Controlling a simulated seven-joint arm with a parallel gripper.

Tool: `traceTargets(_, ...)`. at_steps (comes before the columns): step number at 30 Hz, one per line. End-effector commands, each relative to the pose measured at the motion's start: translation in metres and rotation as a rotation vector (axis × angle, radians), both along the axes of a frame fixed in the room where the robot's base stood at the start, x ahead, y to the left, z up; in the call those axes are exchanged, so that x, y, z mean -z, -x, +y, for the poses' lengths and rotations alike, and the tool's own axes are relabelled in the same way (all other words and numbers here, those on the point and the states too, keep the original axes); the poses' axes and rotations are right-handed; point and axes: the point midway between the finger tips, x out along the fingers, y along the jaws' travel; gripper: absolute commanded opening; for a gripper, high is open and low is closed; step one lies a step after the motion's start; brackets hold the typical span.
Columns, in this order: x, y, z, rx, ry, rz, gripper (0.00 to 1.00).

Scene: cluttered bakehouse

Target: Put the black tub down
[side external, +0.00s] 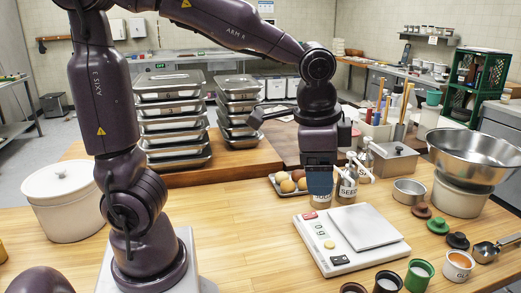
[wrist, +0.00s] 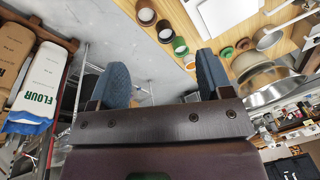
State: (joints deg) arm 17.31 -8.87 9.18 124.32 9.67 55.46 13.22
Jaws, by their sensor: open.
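The black tub (side external: 387,284) stands upright on the wooden table near the front edge, with pale contents, between a dark brown tub (side external: 352,289) and a green tub (side external: 418,276). In the wrist view the black tub (wrist: 165,33) shows beyond my fingers, at the table edge. My gripper (side external: 320,192) points down near the table's middle, behind the scale and well away from the tub. In the wrist view my gripper (wrist: 162,64) has its two blue fingers wide apart, with nothing between them.
A white scale (side external: 345,240) lies between my gripper and the tubs. Brown (side external: 421,211), green (side external: 438,225) and black (side external: 457,241) lids lie to its right.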

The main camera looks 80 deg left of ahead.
Motion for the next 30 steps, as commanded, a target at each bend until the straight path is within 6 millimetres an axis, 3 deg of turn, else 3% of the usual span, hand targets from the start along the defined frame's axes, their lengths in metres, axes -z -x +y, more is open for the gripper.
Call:
traceTargets(1,-0.012,0.017,0.007,-0.07,0.049,-0.059,0.72)
traceTargets(6,-0.03,0.063,0.015,-0.262,0.165,-0.209,0.72)
traceTargets(12,-0.033,0.091,0.018,-0.392,0.227,-0.312,0.72)
traceTargets(30,-0.033,0.096,0.018,-0.413,0.238,-0.329,0.72)
